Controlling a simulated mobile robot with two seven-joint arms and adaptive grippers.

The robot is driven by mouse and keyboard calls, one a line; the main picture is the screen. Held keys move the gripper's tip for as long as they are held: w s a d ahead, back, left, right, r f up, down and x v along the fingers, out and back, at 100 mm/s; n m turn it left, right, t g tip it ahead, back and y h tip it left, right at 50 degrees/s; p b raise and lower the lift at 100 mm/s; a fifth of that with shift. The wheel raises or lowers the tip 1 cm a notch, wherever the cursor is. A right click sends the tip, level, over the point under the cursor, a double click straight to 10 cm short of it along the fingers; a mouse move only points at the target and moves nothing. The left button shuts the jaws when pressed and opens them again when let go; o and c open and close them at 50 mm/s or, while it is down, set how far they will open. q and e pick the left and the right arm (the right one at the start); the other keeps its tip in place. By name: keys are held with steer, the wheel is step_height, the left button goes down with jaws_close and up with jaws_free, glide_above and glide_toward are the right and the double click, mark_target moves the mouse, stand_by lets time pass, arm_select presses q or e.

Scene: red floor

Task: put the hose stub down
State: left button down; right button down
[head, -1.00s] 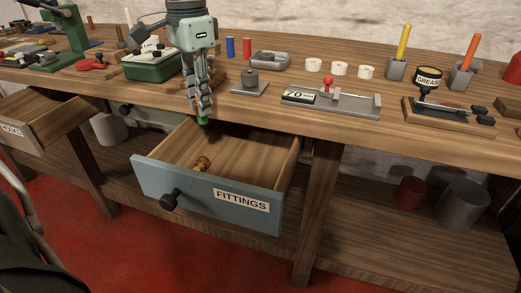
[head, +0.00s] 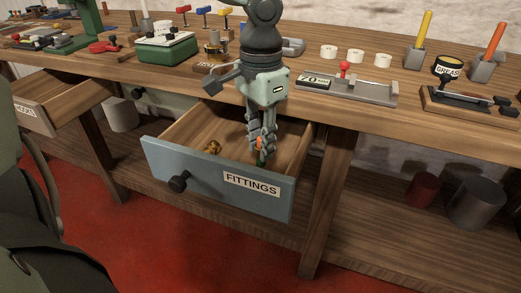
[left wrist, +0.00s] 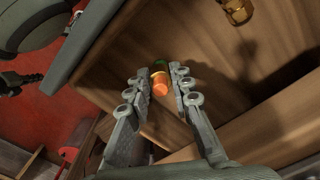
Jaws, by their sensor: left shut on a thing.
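The hose stub (head: 260,161) is small, with a green end and an orange end. It also shows in the left wrist view (left wrist: 160,83), between the fingers, with the orange end nearer the camera. My left gripper (head: 261,156) is shut on it and points down inside the open drawer labelled FITTINGS (head: 180,170), toward its right side. I cannot tell whether the stub touches the drawer floor. A brass fitting (head: 213,147) lies in the drawer to the left of the gripper, apart from it; it shows in the left wrist view (left wrist: 237,10). My right gripper is not in view.
The drawer's side walls and blue front stand close around my gripper. Bare drawer floor lies between the fitting and the stub. The bench top (head: 330,115) behind holds a gauge block with a red knob (head: 344,68) and white rings. Another drawer (head: 62,98) is open at left.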

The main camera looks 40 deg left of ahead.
mark_target(260, 139)
arm_select(q)
steer(key=shift+f, duration=1.15)
steer(key=c, duration=1.3)
jaws_free()
steer(key=shift+c, duration=0.2)
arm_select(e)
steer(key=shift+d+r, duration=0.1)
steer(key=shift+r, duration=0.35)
arm_select(q)
steer(key=shift+r, duration=0.55)
step_height(260, 139, up, 11)
steer(key=shift+r+p, duration=0.2)
steer(key=shift+p, duration=0.65)
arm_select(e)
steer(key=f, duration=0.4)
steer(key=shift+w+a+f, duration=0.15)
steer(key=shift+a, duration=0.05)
